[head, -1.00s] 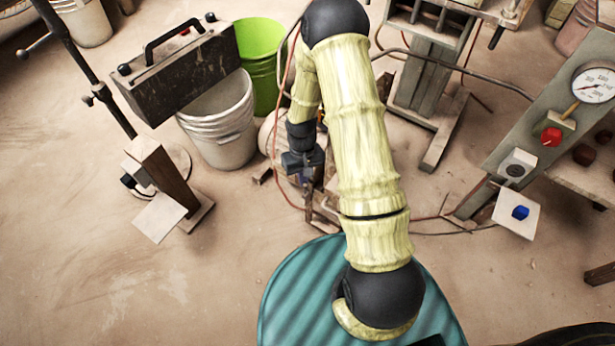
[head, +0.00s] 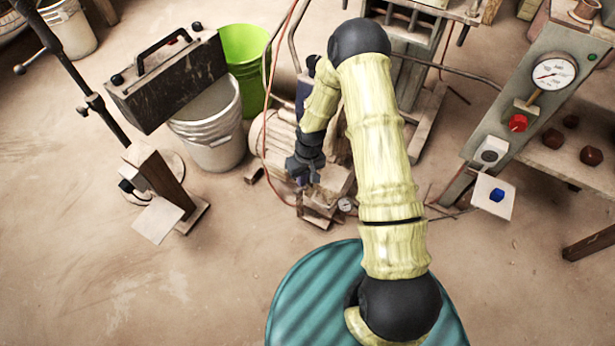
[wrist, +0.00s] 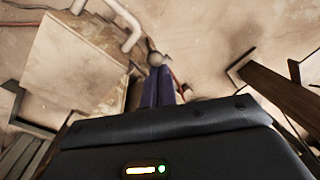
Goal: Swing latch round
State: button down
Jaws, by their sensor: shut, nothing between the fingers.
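My gripper (head: 304,182) points down in the head view, left of my bamboo-like arm, above cluttered machine parts on the floor. In the wrist view its two dark fingers (wrist: 158,88) lie side by side, closed and empty. Their tips are over the floor, beside a pale, worn block (wrist: 75,65) with a bent pipe (wrist: 128,22). I cannot make out with certainty which part is the latch. Part of the machine behind my wrist is hidden by my arm.
At left are a dark handled box (head: 172,82), a white bucket (head: 215,135), a green bucket (head: 245,50) and a wooden post (head: 160,178). The lower left floor is clear.

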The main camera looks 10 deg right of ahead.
jog(key=shift+s+d+f+p, duration=0.25)
jog(key=shift+s+d+p, duration=0.1)
jog(key=shift+d+p, duration=0.15)
jog(key=shift+s+d+f+p, duration=0.2)
jog(key=shift+s+d+p, duration=0.1)
jog(key=shift+d+p, duration=0.2)
jog(key=shift+w+a, duration=0.1)
jog(key=shift+a, duration=0.1)
jog(key=shift+w+a+f, duration=0.2)
jog(key=shift+w+a, duration=0.2)
jog(key=shift+a, duration=0.1)
